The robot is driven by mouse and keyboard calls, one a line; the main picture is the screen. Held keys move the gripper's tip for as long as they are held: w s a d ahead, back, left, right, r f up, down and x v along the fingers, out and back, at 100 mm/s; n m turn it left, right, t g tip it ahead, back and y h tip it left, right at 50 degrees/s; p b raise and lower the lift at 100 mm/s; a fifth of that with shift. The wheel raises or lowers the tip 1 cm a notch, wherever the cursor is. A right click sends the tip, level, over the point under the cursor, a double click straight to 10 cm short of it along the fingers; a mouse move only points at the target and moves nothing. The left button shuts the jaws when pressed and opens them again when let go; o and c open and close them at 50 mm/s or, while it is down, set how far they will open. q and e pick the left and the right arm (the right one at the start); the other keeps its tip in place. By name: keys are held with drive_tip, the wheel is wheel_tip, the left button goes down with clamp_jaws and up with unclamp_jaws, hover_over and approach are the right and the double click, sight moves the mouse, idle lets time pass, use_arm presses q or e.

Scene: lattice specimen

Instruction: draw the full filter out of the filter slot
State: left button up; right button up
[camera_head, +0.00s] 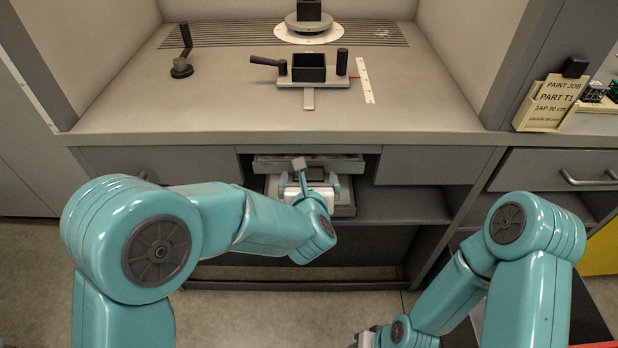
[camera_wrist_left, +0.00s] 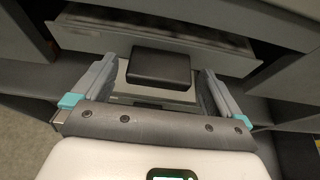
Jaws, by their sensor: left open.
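The filter slot (camera_head: 308,159) is a wide opening under the bench top, with a pale flat edge inside that appears to be the filter; in the left wrist view this long grey panel (camera_wrist_left: 160,33) lies across the top. My left gripper (camera_head: 309,181) is in front of the slot. In the left wrist view its two fingers (camera_wrist_left: 153,88) are apart, on either side of a black block (camera_wrist_left: 160,67) on a pale grey plate. I cannot tell whether they touch it. My right gripper (camera_head: 365,339) is mostly cut off at the bottom edge.
An open shelf (camera_head: 410,204) lies to the right of the slot. The bench top (camera_head: 225,85) above carries a black box fixture (camera_head: 308,68), a small lever (camera_head: 182,66) and a round stand (camera_head: 307,24). A drawer with a handle (camera_head: 590,179) is at the right.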

use_arm(q)
drive_tip(key=shift+w+f, duration=0.2)
drive_tip(key=shift+w, duration=0.3)
drive_tip(key=c, duration=1)
drive_tip(key=o, duration=0.4)
drive_tip(key=c, duration=0.3)
